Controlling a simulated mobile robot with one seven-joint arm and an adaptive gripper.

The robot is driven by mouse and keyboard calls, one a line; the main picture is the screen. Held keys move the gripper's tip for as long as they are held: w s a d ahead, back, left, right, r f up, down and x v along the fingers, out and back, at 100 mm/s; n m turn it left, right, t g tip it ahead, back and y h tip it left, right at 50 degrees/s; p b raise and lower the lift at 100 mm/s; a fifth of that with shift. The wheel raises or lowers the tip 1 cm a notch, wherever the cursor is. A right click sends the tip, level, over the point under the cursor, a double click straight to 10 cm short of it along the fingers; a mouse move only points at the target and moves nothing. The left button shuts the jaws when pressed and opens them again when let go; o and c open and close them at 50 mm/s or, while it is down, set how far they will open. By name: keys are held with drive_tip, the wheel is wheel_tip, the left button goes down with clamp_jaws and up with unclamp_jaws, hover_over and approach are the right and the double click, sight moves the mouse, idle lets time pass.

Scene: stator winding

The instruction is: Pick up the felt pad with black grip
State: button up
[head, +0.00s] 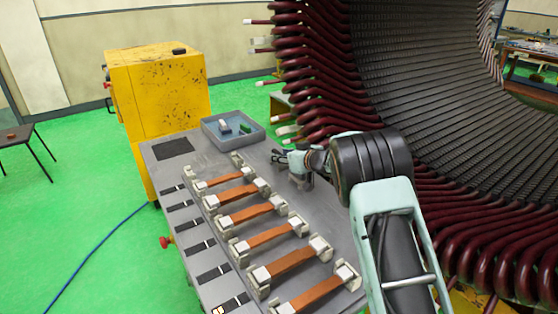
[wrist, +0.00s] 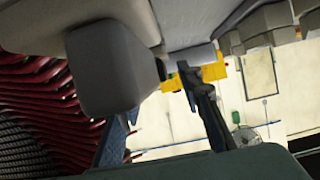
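My gripper (head: 279,157) reaches over the far right part of the grey workbench. In the wrist view my gripper (wrist: 158,92) shows two dark fingers spread apart, with nothing visible between them. I cannot clearly make out a felt pad with black grip. A blue-grey tray (head: 233,142) at the bench's far end, left of my gripper, holds a pale block with a dark part (head: 224,127) and a small green item (head: 245,127). A small dark item (head: 179,51) lies on the yellow cabinet. A large grey rounded block (wrist: 112,70) fills the wrist view's upper left.
Several copper-coloured bars in pale clamps (head: 274,235) cross the workbench (head: 172,177). The stator with dark red coil ends (head: 310,60) stands close on the right. The yellow cabinet (head: 160,100) is behind the bench. Green floor (head: 70,200) lies open at left.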

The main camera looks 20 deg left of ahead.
drive_tip(key=shift+w+a+f, duration=0.2)
drive_tip(key=shift+w+a, duration=0.15)
drive_tip(key=shift+c, duration=0.3)
clamp_jaws()
drive_tip(key=shift+r, duration=0.15)
